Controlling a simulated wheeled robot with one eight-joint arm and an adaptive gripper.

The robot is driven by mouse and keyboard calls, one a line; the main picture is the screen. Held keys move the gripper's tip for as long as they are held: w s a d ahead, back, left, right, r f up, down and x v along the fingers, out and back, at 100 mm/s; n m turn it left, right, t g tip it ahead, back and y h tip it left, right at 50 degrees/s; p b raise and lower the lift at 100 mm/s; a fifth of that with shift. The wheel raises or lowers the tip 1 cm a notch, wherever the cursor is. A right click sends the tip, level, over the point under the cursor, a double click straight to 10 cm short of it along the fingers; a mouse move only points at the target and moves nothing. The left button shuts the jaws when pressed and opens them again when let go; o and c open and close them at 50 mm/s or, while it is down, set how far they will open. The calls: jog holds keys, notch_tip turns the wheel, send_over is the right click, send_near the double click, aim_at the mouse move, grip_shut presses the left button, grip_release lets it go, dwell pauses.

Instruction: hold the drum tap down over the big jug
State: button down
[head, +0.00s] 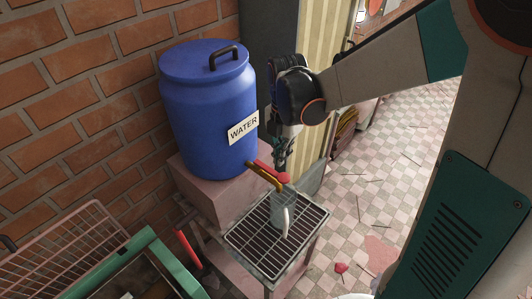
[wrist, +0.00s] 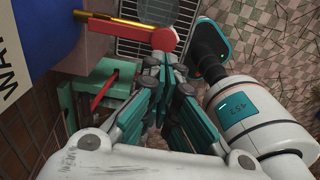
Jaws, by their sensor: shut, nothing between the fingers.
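The blue drum (head: 205,115) with a WATER label stands on a pink block by the brick wall. Its brass tap (head: 262,173) sticks out low on the right and also shows in the wrist view (wrist: 103,22). The tap's red lever (wrist: 135,42) ends in a round red paddle (wrist: 164,39).
The wire rack (head: 250,238) tops a low stand. A green-framed crate (head: 140,245) and a red-handled tool (head: 187,248) are at the lower left. Checkered floor (head: 385,190) with scattered sticks lies to the right.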

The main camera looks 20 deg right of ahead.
aim_at(282, 180)
notch_tip(282, 180, down, 8)
jog(key=shift+s+r, duration=0.15)
jog(key=shift+r, duration=0.05)
dwell(0.4)
jog(key=b, duration=0.1)
jog(key=f+b, duration=0.1)
jog(key=f+t+b, duration=0.1)
jog(key=shift+s+d+f+y+b, duration=0.25)
jog(key=shift+s+y+b, duration=0.05)
jog(key=shift+s+y, duration=0.1)
jog(key=shift+w+r, duration=0.1)
jog(key=shift+r, duration=0.05)
dwell(6.2)
